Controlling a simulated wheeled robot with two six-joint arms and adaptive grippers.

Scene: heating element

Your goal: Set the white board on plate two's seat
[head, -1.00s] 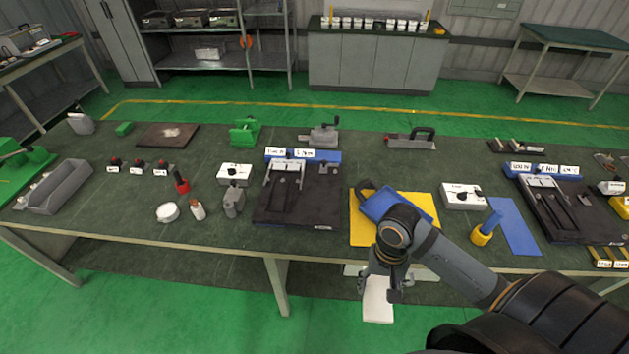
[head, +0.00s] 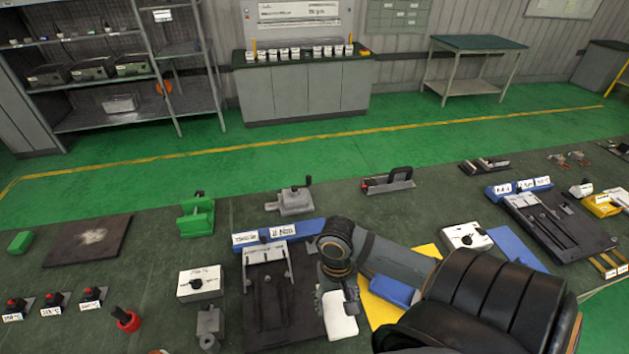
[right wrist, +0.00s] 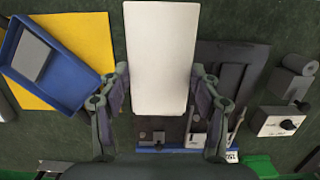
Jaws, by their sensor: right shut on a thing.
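The white board (head: 341,316) is held in my right gripper (head: 338,290), whose fingers close on its two long sides in the right wrist view (right wrist: 160,60). The board hangs over the right edge of the nearer black plate (head: 305,310), which has a pale metal bracket and a dark slotted area. In the wrist view this plate (right wrist: 250,60) lies partly hidden behind the board, to its right. A second black plate (head: 565,232) with a similar bracket lies at the far right. The label text is too small to tell which is plate two. My left gripper is not in view.
A yellow mat (head: 384,310) with a blue tray (right wrist: 45,65) lies beside the nearer plate. A white control box (head: 200,283) and a grey metal part (head: 210,325) stand to the plate's left. A blue labelled block (head: 280,234) sits at its back edge.

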